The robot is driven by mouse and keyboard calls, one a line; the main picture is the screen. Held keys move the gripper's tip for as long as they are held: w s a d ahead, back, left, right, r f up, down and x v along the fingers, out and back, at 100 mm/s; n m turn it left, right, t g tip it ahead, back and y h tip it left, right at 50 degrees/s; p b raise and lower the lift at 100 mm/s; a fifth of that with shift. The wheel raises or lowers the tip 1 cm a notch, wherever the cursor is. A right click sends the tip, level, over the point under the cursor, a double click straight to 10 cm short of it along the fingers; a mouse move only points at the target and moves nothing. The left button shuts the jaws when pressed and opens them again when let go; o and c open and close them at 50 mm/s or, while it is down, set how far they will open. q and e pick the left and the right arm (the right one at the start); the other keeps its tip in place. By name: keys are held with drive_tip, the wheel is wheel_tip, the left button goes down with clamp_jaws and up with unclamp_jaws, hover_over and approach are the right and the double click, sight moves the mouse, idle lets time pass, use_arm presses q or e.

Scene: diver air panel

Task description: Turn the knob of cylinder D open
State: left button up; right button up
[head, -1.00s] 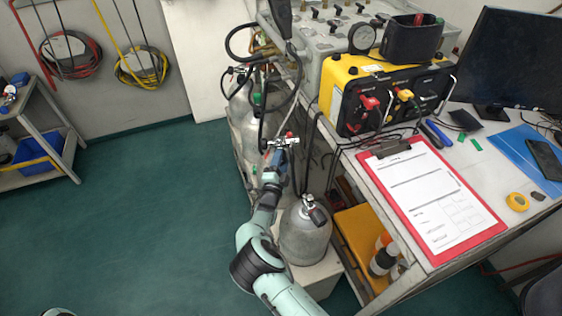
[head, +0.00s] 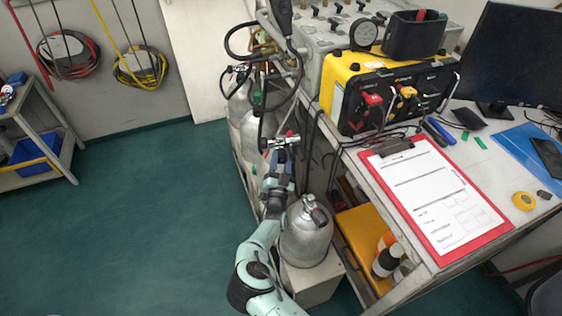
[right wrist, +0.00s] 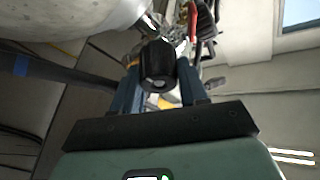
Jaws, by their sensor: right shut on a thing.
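My right gripper (head: 280,156) reaches in among the grey gas cylinders beside the bench. In the right wrist view its fingers are shut on a black round knob (right wrist: 158,66), with a pale rounded cylinder (right wrist: 75,18) close by at upper left. In the head view a metal valve (head: 284,141) with a red part sits at the fingertips; the gripper hides the knob and much of what is below. I cannot read which cylinder is D. My left gripper is out of view.
More cylinders (head: 240,105) and black hoses (head: 262,120) crowd behind the gripper. The bench to the right holds a yellow unit (head: 375,68), a red clipboard (head: 480,236) and a monitor (head: 515,60). The green floor (head: 140,220) to the left is clear.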

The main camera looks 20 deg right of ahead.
drive_tip(key=shift+r, duration=0.1)
idle(0.3)
drive_tip(key=o, duration=1.1)
drive_tip(key=shift+c, duration=0.2)
drive_tip(key=shift+s, duration=0.1)
drive_tip(key=shift+s+a+f, duration=0.2)
drive_tip(key=shift+s+a, duration=0.05)
drive_tip(key=shift+s, duration=0.05)
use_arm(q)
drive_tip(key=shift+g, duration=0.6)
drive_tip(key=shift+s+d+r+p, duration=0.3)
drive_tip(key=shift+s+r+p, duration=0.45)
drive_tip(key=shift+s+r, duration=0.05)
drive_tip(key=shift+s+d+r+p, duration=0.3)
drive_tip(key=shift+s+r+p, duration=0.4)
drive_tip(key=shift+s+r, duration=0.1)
use_arm(e)
drive_tip(key=s+a, duration=0.6)
drive_tip(key=s, duration=0.6)
drive_tip(key=shift+a+f, duration=0.3)
drive_tip(key=shift+a, duration=0.05)
drive_tip(key=shift+s, duration=0.1)
